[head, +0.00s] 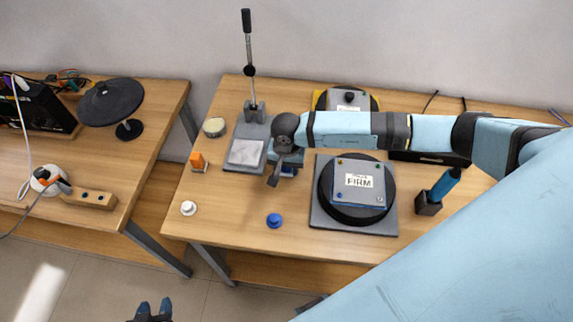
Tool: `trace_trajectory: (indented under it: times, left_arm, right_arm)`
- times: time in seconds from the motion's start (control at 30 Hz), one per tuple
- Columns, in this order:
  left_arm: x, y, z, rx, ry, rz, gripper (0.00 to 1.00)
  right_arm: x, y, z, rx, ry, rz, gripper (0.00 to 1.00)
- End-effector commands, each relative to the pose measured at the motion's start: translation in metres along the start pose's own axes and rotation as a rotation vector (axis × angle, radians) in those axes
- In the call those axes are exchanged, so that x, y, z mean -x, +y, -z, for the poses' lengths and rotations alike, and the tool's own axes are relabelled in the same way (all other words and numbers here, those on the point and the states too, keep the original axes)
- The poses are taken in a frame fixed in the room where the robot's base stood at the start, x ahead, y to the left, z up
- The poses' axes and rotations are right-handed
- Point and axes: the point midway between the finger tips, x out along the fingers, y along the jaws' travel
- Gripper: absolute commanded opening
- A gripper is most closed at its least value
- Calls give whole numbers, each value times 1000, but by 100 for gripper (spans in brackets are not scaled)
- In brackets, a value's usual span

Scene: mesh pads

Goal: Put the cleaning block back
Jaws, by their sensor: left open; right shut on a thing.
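My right gripper (273,180) reaches in from the right and points down over the table, beside the grey plate (235,164) with a pale square. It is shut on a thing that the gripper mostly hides. A small blue and white thing (289,171) shows just right of the fingers; I cannot tell whether it is the held thing or the cleaning block. My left gripper (154,307) is open and empty at the bottom edge, low in front of the tables.
A round black pad with a FIRM plate (358,181) sits on a grey base. A blue-handled tool (445,185) stands in a dark holder. A lever (248,70) rises behind the plate. A blue knob (274,220) and white knob (188,208) are near the front; the wood between them is clear.

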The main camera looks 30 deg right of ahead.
Motion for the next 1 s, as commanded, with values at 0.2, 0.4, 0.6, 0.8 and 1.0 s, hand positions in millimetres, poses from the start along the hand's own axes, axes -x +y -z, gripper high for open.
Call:
trace_trajectory:
  times: [0.2,0.4,0.6,0.8,1.0]
  left_arm:
    - [0,0,-1,0,-2,0,43]
    - [-2,0,-4,0,-2,0,43]
    - [-2,0,-3,0,-1,1,43]
    - [0,0,0,0,2,1,43]
    - [-2,0,-2,0,6,1,43]
  right_arm:
    - [-1,-1,0,0,1,2,19]
    - [-5,0,0,0,1,1,46]
    - [-4,0,0,0,0,1,67]
    - [-2,0,0,0,0,1,67]
    - [20,-1,1,3,3,5,67]
